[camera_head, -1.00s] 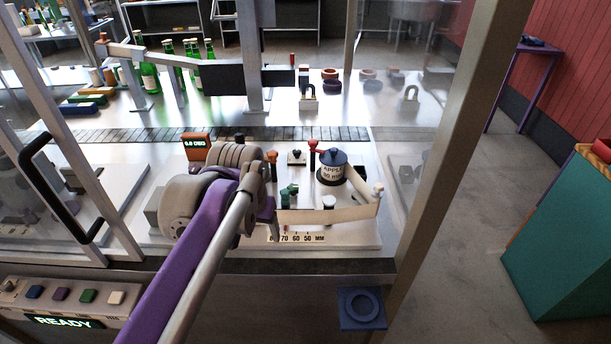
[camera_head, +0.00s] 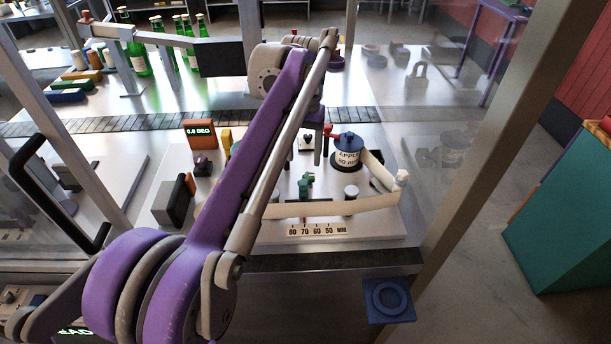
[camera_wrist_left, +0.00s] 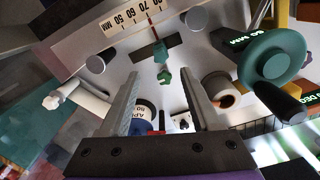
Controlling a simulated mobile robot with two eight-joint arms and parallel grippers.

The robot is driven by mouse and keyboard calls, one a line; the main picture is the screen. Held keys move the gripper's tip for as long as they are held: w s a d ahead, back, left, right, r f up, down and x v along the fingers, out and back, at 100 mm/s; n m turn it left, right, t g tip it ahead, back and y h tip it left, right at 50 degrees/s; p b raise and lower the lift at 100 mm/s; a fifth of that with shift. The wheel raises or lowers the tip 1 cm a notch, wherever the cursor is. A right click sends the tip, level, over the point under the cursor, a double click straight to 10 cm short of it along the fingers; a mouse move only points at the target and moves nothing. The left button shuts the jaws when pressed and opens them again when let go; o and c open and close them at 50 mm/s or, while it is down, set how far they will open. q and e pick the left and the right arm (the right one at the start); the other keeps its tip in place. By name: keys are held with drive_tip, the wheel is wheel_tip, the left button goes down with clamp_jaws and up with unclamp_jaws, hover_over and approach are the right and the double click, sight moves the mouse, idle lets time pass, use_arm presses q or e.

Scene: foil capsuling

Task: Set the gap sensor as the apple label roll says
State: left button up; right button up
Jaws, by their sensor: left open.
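In the left wrist view the green sensor part (camera_wrist_left: 163,75) lies in line with the space between the fingers. My right gripper is out of view.
A cream web strip (camera_head: 340,206) runs in front of the sensor around posts. An orange display (camera_head: 201,134) reads 0.0 DEG. Clear guard panels and a metal frame post (camera_head: 490,150) stand on the right. Green bottles (camera_head: 137,55) stand behind the conveyor.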

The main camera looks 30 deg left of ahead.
sight(303, 182)
use_arm(q)
wheel_tip(303, 182, down, 8)
drive_tip(key=shift+r, duration=0.15)
clamp_jaws()
idle(0.4)
idle(1.1)
